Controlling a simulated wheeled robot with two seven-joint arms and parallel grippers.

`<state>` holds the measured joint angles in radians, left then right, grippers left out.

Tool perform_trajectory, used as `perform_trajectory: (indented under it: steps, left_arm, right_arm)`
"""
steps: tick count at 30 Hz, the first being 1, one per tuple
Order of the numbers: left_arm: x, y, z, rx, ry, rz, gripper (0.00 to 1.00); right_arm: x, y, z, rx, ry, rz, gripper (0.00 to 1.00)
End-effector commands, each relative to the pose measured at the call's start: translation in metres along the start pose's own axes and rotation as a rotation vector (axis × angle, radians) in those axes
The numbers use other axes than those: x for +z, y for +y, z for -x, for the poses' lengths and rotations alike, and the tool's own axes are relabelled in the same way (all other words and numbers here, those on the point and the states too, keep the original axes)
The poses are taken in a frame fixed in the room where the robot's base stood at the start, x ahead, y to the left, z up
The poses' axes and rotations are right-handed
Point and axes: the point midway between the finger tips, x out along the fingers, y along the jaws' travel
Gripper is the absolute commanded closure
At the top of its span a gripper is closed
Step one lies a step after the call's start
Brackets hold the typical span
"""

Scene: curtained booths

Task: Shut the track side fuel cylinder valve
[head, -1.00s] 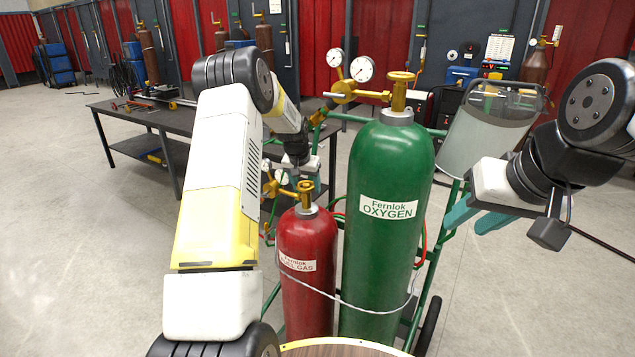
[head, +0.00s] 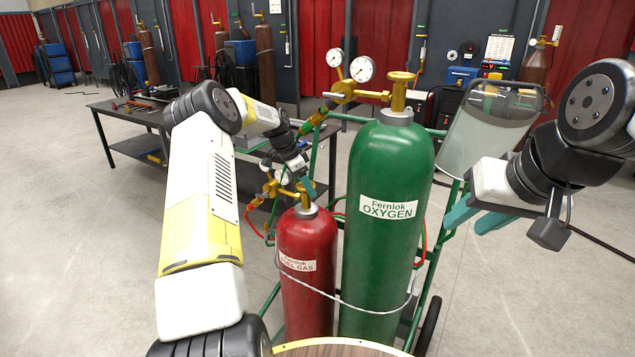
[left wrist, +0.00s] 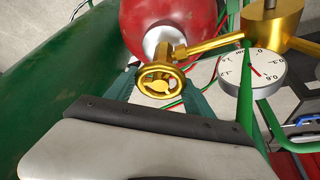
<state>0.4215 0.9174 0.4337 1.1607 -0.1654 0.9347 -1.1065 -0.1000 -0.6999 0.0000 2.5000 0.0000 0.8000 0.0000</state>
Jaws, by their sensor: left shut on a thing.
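The red fuel gas cylinder (head: 305,285) stands upright at the left of the green oxygen cylinder (head: 385,250). Its brass valve (head: 306,202) is on top, partly hidden by my left gripper (head: 308,184). In the left wrist view the round brass handwheel (left wrist: 160,86) sits between the teal fingers of my left gripper (left wrist: 162,92), which is shut on it. The red cylinder (left wrist: 170,25) shows behind the wheel. My right gripper (head: 476,216) is empty, its teal fingers a little apart, to the right of the oxygen cylinder.
A gauge (left wrist: 255,75) sits close beside the handwheel. The oxygen valve (head: 399,92) and two gauges rise to the right of my left wrist. A cable (head: 340,298) loops round both cylinders on the green cart. A dark workbench (head: 120,115) stands behind at left; the floor at left is clear.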

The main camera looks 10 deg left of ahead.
Motion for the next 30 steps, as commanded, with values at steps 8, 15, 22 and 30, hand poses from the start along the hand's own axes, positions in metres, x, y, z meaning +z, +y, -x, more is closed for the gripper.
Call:
perform_trajectory:
  steps: [8, 15, 22, 30]
  left_arm:
    - [0.0009, -0.0004, -0.0005, 0.044, -0.002, -0.106, 0.79]
    - [0.0010, -0.0005, -0.0001, 0.056, -0.003, -0.139, 0.79]
    - [0.0011, -0.0004, -0.0001, 0.057, -0.003, -0.142, 0.79]
    - [0.0009, -0.0004, -0.0002, 0.057, -0.003, -0.141, 0.17]
  right_arm:
    - [0.0000, 0.0000, 0.0000, 0.000, 0.000, 0.000, 0.64]
    - [0.0000, 0.0000, 0.0000, 0.000, 0.000, 0.000, 0.64]
    - [0.0000, 0.0000, 0.0000, 0.000, 0.000, 0.000, 0.64]
    - [0.0000, 0.0000, 0.0000, 0.000, 0.000, 0.000, 0.64]
